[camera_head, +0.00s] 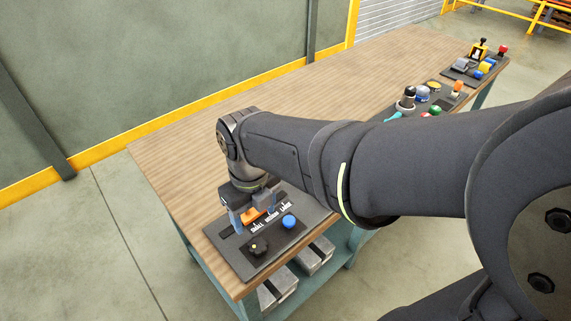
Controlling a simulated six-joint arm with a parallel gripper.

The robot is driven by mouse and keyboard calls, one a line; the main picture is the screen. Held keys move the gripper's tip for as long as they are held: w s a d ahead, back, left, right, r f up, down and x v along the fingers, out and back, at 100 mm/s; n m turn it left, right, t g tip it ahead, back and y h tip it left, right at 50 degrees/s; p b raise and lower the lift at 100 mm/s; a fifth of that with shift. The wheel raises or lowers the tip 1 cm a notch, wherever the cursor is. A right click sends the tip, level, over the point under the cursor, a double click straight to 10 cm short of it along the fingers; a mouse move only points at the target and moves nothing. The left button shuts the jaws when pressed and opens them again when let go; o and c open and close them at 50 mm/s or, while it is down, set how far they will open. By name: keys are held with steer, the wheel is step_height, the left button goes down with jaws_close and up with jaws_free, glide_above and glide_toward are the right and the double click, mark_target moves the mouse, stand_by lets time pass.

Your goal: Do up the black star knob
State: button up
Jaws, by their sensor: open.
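The black star knob (258,246) sits at the near left part of a dark grey panel (242,264) on the wooden bench. It has a small yellow mark on it. My gripper (253,216) points down over the same panel, behind the knob in the picture and apart from it. Its two fingers stand apart on either side of an orange part (252,214). I cannot tell whether the fingers touch that part. The knob's thread and underside are hidden.
A blue round knob (289,221) is on the same panel, right of the black knob. White lettering (272,220) lies between. More panels with coloured parts (430,92) stand farther along the bench (180,160). The bench's left side is clear. My arm hides part of the bench.

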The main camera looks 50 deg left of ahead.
step_height(320, 180, up, 7)
glide_above(258, 244)
steer(key=shift+w, duration=0.1)
stand_by(0.6)
step_height(258, 244, down, 18)
steer(key=shift+r, duration=0.25)
stand_by(0.3)
